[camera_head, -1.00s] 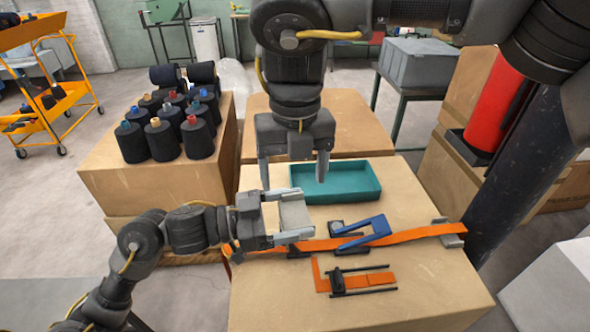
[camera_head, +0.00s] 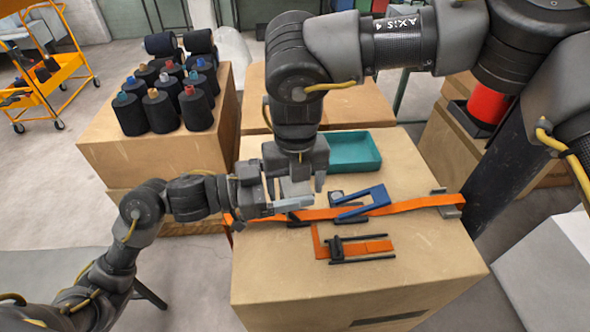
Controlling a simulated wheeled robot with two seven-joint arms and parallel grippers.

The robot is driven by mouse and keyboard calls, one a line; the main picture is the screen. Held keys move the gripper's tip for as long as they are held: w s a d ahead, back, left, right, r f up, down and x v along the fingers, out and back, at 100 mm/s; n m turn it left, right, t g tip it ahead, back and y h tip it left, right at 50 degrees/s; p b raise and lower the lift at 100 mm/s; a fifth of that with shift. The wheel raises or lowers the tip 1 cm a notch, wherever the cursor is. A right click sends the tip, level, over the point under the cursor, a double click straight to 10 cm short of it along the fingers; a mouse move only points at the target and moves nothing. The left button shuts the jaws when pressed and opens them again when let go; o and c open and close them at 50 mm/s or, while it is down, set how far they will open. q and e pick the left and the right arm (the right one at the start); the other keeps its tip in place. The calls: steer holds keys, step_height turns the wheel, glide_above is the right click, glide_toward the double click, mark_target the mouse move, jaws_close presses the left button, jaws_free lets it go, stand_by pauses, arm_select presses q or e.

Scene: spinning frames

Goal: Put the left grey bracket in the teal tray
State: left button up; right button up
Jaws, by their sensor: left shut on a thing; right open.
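The teal tray (camera_head: 367,150) lies at the back of the cardboard work surface, empty where I can see into it; my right arm partly covers its left end. My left gripper (camera_head: 298,194) is shut on a pale grey piece (camera_head: 297,187), which looks like the left grey bracket, over the left part of the orange strap. My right gripper (camera_head: 295,185) comes down from above and is open, its fingers on either side of that piece; I cannot tell whether they touch it. Another grey bracket (camera_head: 449,205) stands at the strap's right end.
The orange strap (camera_head: 410,205) crosses the surface, with a blue frame (camera_head: 362,202) on it. An orange and black part (camera_head: 355,248) lies in front. Dark thread spools (camera_head: 160,112) stand on a box at left.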

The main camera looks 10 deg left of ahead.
steer(key=shift+f, duration=0.3)
steer(key=c, duration=1.1)
arm_select(q)
steer(key=o, duration=0.9)
